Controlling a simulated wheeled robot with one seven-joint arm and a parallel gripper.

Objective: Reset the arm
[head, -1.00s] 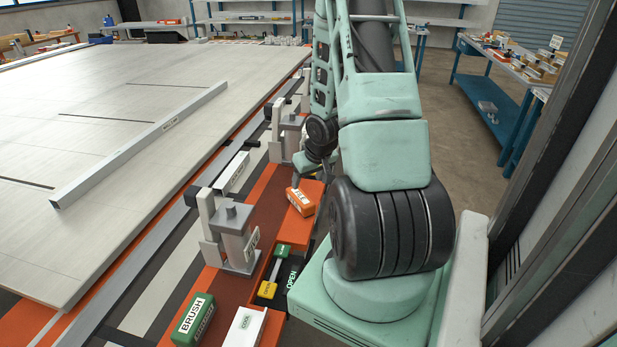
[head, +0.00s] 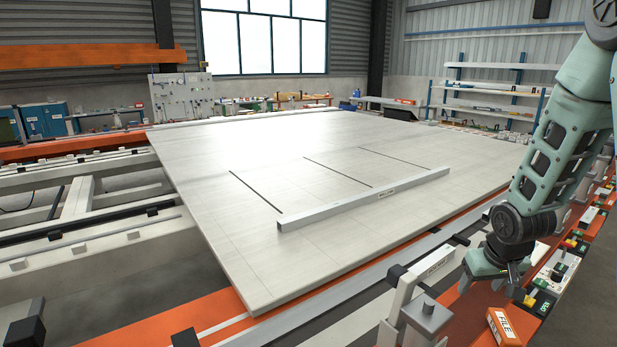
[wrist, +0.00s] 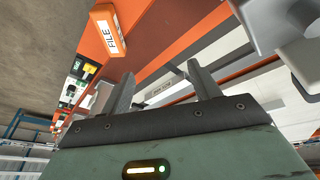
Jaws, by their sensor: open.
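My arm comes in from the right edge of the head view and bends down to my gripper (head: 508,288) at the lower right. The gripper hangs over the orange ledge beside the panel, a little above and behind the orange box marked FILE (head: 505,328). In the wrist view my gripper (wrist: 162,84) has its two fingers well apart with nothing between them. The FILE box (wrist: 107,30) lies beyond the left finger there, apart from it.
A pale panel (head: 300,160) fills the middle, with a long light bar (head: 365,197) lying on it. A grey clamp block (head: 428,315) stands on the ledge just left of the gripper. Small labelled items, one green (head: 544,303), line the ledge at right.

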